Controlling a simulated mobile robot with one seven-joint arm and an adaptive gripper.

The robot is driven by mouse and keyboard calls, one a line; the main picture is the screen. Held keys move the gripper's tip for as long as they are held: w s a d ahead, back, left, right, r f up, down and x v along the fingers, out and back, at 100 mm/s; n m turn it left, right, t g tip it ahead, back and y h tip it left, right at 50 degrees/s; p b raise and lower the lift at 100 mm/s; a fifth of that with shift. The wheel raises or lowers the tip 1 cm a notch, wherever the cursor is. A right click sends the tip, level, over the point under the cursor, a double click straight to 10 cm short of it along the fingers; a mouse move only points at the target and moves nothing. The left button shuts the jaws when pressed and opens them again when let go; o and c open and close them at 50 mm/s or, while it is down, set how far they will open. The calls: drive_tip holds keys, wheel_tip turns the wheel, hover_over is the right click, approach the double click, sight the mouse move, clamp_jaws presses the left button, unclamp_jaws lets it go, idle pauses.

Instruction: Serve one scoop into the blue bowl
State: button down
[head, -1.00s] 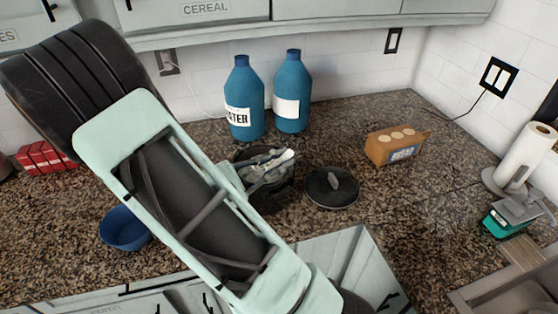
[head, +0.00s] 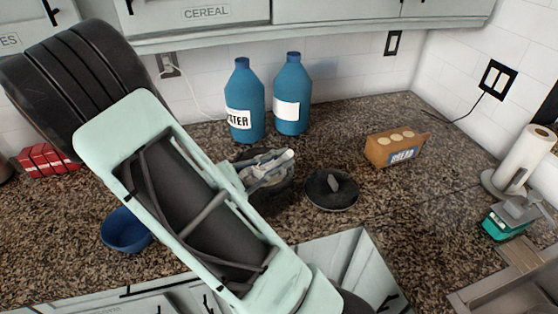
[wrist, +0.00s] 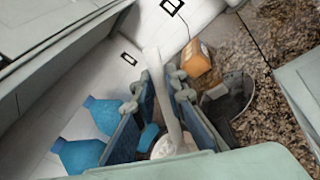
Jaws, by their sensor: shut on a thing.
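The blue bowl (head: 124,232) stands on the counter at the left, partly hidden behind my arm in the head view. A dark pot (head: 276,196) stands at the middle of the counter, partly hidden by my arm and hand. My gripper (head: 268,170) is at the pot's mouth, to the right of the bowl. It is shut on a pale utensil, whose white end (head: 290,155) shows past the fingers. In the wrist view the pale utensil (wrist: 166,95) runs between the two fingers. Its scoop end and the pot's contents cannot be made out clearly.
A dark round lid (head: 331,190) lies just right of the pot. Two blue bottles (head: 245,105) (head: 291,98) stand behind it. An orange-brown carton (head: 397,147), a paper towel roll (head: 524,160) and a green-grey device (head: 510,215) are to the right. Red boxes (head: 46,162) are far left.

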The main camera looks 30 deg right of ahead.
wheel_tip(320, 180, up, 6)
drive_tip(key=p, duration=0.3)
drive_tip(key=shift+r, duration=0.2)
idle(1.3)
